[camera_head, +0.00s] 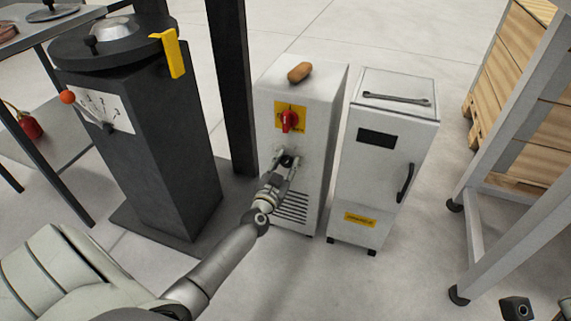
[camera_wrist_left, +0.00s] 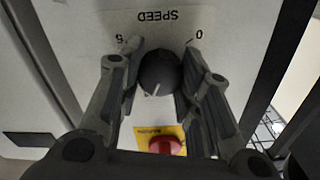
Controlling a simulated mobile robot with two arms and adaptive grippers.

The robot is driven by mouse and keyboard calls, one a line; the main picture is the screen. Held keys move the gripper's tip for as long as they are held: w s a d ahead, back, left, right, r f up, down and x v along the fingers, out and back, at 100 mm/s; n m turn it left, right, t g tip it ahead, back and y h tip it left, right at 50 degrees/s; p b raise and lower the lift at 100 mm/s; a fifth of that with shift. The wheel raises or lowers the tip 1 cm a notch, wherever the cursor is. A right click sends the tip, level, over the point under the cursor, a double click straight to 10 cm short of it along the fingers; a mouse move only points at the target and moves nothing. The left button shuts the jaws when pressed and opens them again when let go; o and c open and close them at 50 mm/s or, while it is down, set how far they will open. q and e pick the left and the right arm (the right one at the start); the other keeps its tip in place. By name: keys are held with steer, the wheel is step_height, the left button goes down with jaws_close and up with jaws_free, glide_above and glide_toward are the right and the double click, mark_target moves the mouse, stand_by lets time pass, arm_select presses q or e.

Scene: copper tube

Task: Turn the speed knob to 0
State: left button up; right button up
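The dark round speed knob (camera_wrist_left: 158,72) is on the front panel of a white cabinet (camera_head: 325,95). It carries a short white line pointing toward the bottom of the left wrist view. The label SPEED (camera_wrist_left: 158,16) appears upside down there, with 5 at left and 0 at right. My left gripper (camera_head: 286,157) is at the panel. In the left wrist view its fingers (camera_wrist_left: 160,48) are spread on both sides of the knob, with slight gaps apparent; contact is unclear. The knob also shows between the fingers in the head view (camera_head: 287,161). My right gripper's fingers are not visible.
A red switch (camera_head: 290,121) on a yellow plate sits above the knob. A brown oblong object (camera_head: 300,72) lies on the cabinet top. A second white cabinet (camera_head: 385,150) stands close at right. A dark machine (camera_head: 150,150) and dark post (camera_head: 233,90) stand at left.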

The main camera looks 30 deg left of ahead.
arm_select(q)
steer(key=shift+c, duration=1.1)
